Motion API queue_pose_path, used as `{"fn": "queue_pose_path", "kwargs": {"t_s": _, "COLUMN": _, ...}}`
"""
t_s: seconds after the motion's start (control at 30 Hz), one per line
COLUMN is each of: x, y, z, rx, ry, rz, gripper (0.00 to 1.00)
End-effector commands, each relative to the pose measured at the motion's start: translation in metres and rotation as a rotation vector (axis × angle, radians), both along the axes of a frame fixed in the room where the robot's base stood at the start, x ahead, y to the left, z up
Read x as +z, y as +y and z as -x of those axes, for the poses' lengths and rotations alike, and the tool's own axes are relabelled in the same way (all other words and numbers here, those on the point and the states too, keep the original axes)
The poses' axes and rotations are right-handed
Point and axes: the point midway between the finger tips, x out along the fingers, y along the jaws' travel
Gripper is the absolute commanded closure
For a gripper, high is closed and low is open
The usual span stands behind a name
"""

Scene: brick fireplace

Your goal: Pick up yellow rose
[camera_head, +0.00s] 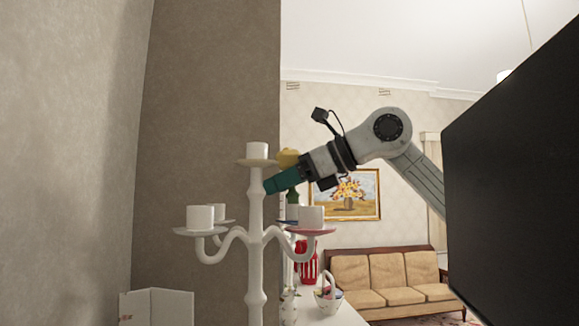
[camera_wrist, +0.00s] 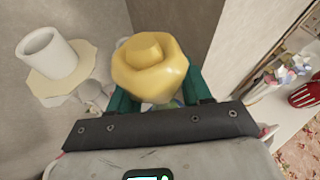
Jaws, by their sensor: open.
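The yellow rose (camera_head: 288,158) shows in the head view just above my teal gripper fingers, beside the top of a white candelabra. In the wrist view the rose (camera_wrist: 152,72) is large and close. It sits between my two teal fingers, which show on its left and right sides. My gripper (camera_head: 277,183) is open around the rose, and it also shows in the wrist view (camera_wrist: 159,92). Whether either finger touches the rose cannot be told. The rose's lower part is mostly hidden behind my gripper.
The white candelabra (camera_head: 256,230) with white candles stands right beside my gripper. One candle (camera_wrist: 46,53) is close at the left in the wrist view. A red striped vase (camera_head: 306,263) and a basket (camera_head: 328,295) are on the white shelf. A sofa (camera_head: 385,275) is beyond.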

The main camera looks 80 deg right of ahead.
Motion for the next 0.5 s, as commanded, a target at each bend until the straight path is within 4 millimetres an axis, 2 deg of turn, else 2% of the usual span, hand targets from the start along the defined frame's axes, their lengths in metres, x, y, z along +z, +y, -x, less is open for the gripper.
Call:
{"fn": "queue_pose_path", "kwargs": {"t_s": 0.17, "x": -0.0005, "y": -0.0002, "z": -0.0004, "rx": -0.001, "ry": -0.001, "rz": 0.0, "gripper": 0.52}}
{"fn": "queue_pose_path", "kwargs": {"t_s": 0.5, "x": -0.0002, "y": -0.0001, "z": -0.0001, "rx": -0.001, "ry": -0.001, "rz": 0.0, "gripper": 0.83}}
